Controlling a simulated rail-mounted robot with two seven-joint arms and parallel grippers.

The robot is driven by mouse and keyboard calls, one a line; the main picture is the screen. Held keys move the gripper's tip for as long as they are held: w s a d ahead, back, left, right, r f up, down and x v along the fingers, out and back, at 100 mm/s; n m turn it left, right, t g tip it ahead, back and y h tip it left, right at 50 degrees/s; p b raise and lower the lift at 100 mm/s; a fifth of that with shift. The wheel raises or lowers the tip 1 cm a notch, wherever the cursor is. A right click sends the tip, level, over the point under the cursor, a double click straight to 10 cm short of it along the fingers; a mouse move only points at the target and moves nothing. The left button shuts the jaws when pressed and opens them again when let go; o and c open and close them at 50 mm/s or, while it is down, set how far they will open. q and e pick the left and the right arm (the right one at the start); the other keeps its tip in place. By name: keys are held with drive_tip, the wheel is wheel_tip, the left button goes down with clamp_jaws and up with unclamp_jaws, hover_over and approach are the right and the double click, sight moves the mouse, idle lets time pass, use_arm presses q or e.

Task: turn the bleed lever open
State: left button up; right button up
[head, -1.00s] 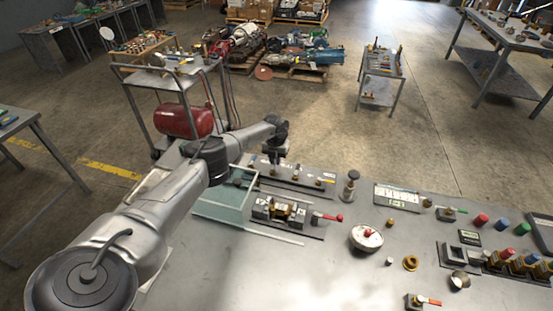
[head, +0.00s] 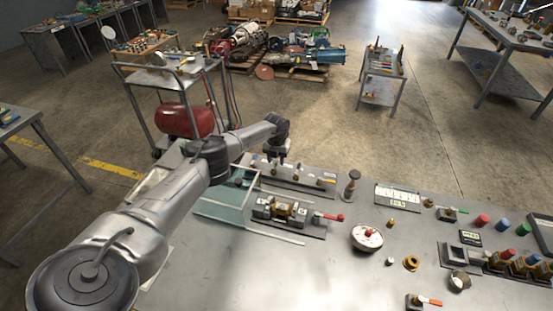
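My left gripper (head: 276,160) points down over the back left of the steel bench, above the left part of a long grey manifold block (head: 312,185) with several small knobs. The fingertips are small and dark, so I cannot tell whether they are open or shut. A valve fixture (head: 280,209) with a brass middle is in front of the block, and a red-tipped lever (head: 331,217) sticks out to its right. Another red-handled lever (head: 428,301) is at the front edge, and one more small lever (head: 450,212) is at the back right. I cannot tell which is the bleed lever. My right gripper is not in view.

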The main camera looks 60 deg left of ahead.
sight(276, 161)
use_arm(q)
wheel_tip(276, 161, up, 14)
drive_tip(key=p, duration=0.2)
idle(0.4)
drive_tip(key=shift+f, duration=0.1)
idle(0.5)
